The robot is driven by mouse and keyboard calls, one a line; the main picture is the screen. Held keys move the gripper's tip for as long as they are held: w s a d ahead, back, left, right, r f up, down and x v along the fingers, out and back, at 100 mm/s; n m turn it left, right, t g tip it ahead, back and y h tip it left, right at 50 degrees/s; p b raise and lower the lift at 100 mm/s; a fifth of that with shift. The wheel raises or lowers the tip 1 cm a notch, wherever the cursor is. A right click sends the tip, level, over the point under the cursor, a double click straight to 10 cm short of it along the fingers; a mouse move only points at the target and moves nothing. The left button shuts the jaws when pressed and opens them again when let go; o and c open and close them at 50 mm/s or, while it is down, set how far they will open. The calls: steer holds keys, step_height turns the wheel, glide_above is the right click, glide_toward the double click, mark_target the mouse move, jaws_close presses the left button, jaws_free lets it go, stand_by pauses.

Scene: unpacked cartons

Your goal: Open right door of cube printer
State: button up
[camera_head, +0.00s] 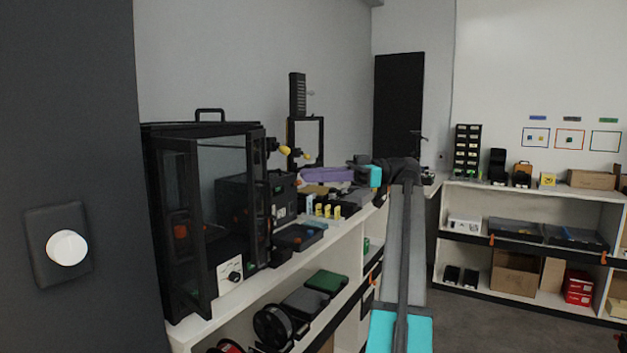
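The cube printer (203,230) is a tall black-framed enclosure with clear panels and a handle on top. It stands on the white shelf unit at left, seen at an angle. A clear panel (232,190) lies between the dark uprights on its aisle side. I cannot tell for certain which panel is the right door or whether it is ajar. My arm rises from the bottom centre and bends left at a black joint with a cyan part.
A white panel with a black knob (230,273) is by the printer's base. Black boxes and yellow items crowd the shelf top (292,258) behind it. A dark wall (68,180) with a white round knob fills the left. Grey floor (470,325) is open at lower right.

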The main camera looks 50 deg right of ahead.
steer(key=shift+s+a+b, duration=1.55)
steer(key=shift+s+b, duration=0.15)
steer(key=shift+b, duration=0.8)
